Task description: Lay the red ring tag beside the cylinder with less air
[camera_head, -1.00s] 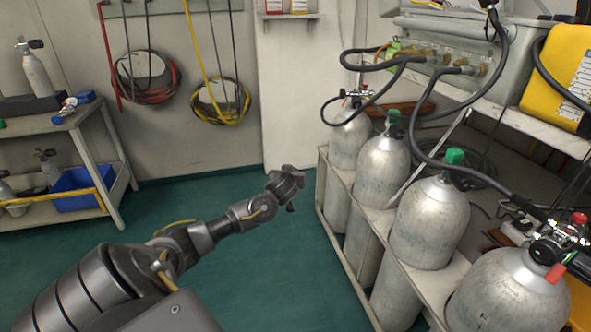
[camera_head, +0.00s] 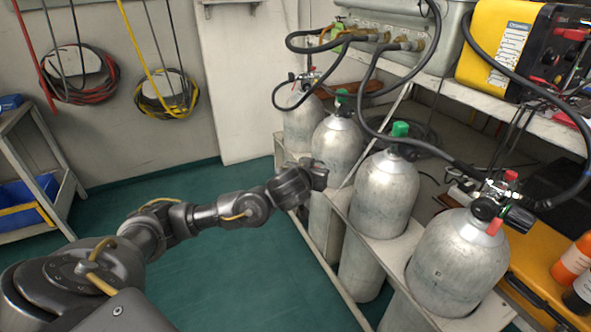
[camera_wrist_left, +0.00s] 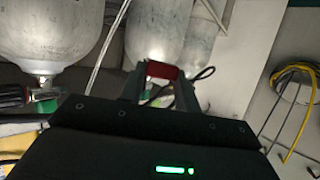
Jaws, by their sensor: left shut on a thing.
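Several grey cylinders stand in a rack. The far cylinder (camera_head: 302,124) and the near cylinder (camera_head: 458,262) carry regulators with hoses; a dark gauge (camera_head: 516,217) shows on the near one, its reading illegible. Two middle cylinders (camera_head: 338,145) (camera_head: 385,190) have green caps. My left gripper (camera_head: 318,175) is in front of the rack, by the middle cylinders. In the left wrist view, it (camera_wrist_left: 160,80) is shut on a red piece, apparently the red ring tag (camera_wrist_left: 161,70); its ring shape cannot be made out. The head view does not show this tag. My right gripper is out of view.
The white rack rail (camera_head: 300,228) runs along the cylinders' front. Black hoses (camera_head: 365,100) loop above them to the grey panel (camera_head: 400,30). A yellow unit (camera_head: 500,45) stands on the shelf at right. Green floor (camera_head: 215,275) is open left of the rack.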

